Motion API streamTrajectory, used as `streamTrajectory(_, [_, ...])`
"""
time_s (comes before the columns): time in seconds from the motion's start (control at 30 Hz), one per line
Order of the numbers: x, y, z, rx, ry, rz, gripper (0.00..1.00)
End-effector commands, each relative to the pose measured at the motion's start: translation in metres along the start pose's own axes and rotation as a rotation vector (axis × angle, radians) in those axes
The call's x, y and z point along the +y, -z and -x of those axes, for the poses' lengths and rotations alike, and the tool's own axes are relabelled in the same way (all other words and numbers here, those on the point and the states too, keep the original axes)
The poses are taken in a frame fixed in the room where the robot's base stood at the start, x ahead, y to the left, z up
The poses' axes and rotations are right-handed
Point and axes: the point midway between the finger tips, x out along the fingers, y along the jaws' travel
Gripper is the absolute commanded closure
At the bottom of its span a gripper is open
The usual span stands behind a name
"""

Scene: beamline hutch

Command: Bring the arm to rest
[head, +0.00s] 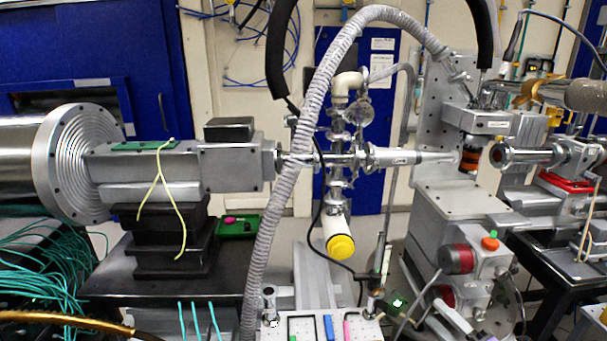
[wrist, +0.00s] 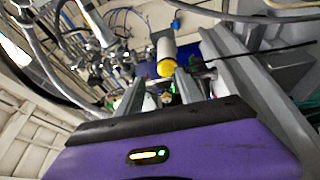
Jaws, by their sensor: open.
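My gripper (wrist: 158,78) shows in the wrist view, seen past its purple housing with a small lit indicator. Its two grey fingers stand apart, and I see nothing held between them. Beyond the fingertips is a white cylinder with a yellow end cap (wrist: 165,68); its distance from them is hard to judge. The same yellow cap (head: 341,247) hangs below the central pipework in the head view. I cannot make out my gripper or arm in the head view.
A ribbed grey hose (head: 284,170) arches across the beamline. A grey detector housing (head: 232,164) stands at left, a metal stage (head: 453,215) at right. Teal cables (head: 45,275) crowd the lower left. A small tray of tools (head: 318,328) lies at the bottom centre.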

Motion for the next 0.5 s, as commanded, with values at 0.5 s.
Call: streamTrajectory(0.5, [0.079,0.047,0.086,-0.255,-0.39,-0.429,0.56])
